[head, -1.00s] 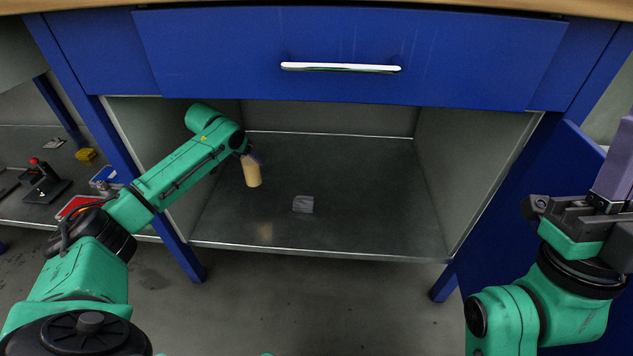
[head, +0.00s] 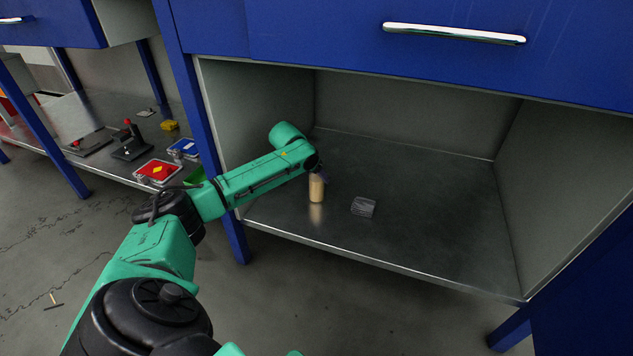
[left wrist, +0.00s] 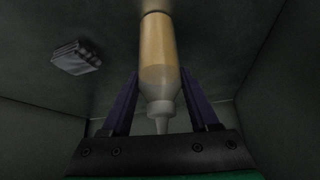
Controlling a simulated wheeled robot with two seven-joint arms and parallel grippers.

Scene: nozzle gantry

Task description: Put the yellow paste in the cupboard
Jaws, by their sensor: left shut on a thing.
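The yellow paste (head: 316,189) is a tan-yellow bottle inside the open cupboard (head: 440,190), upright, at or very close to the metal shelf floor. Its reflection shows just below it. My left gripper (head: 318,173) reaches in from the left and is shut on the bottle near its top. In the left wrist view the bottle (left wrist: 157,50) stands between the two purple fingers of the left gripper (left wrist: 159,82), its white cap and nozzle towards the palm. Whether its base touches the floor is hard to tell. My right gripper is out of view.
A small grey ridged block (head: 363,207) lies on the cupboard floor right of the bottle; it also shows in the left wrist view (left wrist: 75,57). The floor behind and right is clear. A blue drawer front (head: 450,65) hangs above.

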